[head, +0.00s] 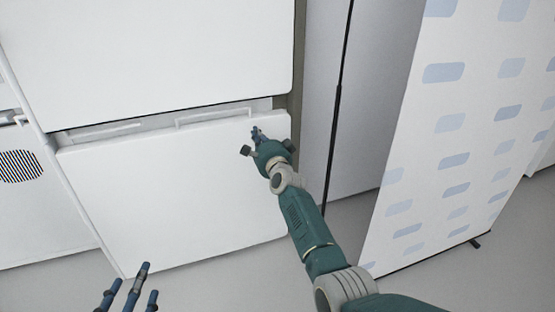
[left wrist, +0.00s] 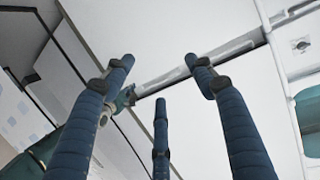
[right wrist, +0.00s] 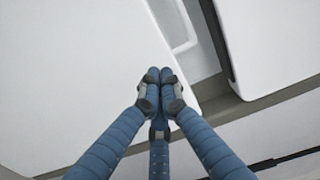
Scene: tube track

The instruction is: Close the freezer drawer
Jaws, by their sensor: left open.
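The freezer drawer (head: 180,200) is the lower white front of the fridge. It stands slightly out, with a gap along its top edge where pale inner bins show. It also shows in the right wrist view (right wrist: 70,80). My right gripper (head: 257,133) is at the drawer front's upper right corner. In the right wrist view its fingertips (right wrist: 160,76) are together, with nothing visible between them. I cannot tell whether they touch the front. My left gripper (head: 128,288) is low at the left, its fingers spread and empty, apart from the drawer. It also shows in the left wrist view (left wrist: 160,72).
The upper fridge door (head: 160,50) is above the gap. A white appliance (head: 30,200) with a striped round patch stands at the left. A white panel with blue marks (head: 450,130) stands at the right. Grey floor (head: 210,285) is clear in front.

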